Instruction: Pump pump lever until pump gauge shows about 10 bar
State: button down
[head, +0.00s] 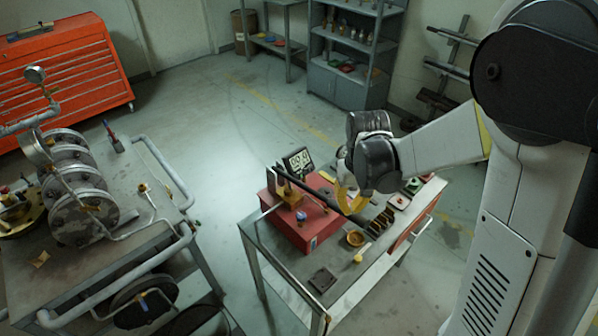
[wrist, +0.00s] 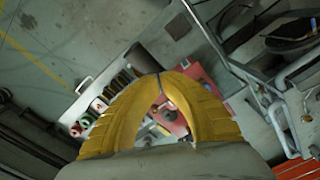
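The pump is a red box (head: 298,232) on a small metal bench. Its long dark pump lever (head: 318,196) slopes down to the right across the box. A dark panel with pale dials (head: 298,161), apparently the gauge, stands behind; its reading is too small to tell. My gripper (head: 349,205) has yellow fingers right at the lever's right part. The dark lever grip (wrist: 142,58) shows just beyond the tips. I cannot tell whether they touch it. The red pump (wrist: 172,118) shows partly between the fingers.
A small brown bowl (head: 355,239), a dark flat plate (head: 322,280) and small coloured items (head: 412,186) lie on the bench. A cart with metal flanges and pipes (head: 85,205) stands left. Open floor (head: 215,150) lies behind the bench.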

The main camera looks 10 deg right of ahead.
notch_tip(320, 180, down, 13)
jog(key=b, duration=1.1)
notch_tip(320, 180, up, 15)
jog(key=p, duration=1)
jog(key=shift+f+p, duration=0.2)
jog(key=shift+p, duration=0.15)
jog(key=shift+f, duration=0.1)
jog(key=shift+f, duration=0.1)
notch_tip(320, 180, down, 12)
jog(key=b, duration=1)
jog(key=shift+r, duration=0.2)
notch_tip(320, 180, up, 12)
jog(key=p, duration=0.8)
jog(key=shift+f, duration=0.1)
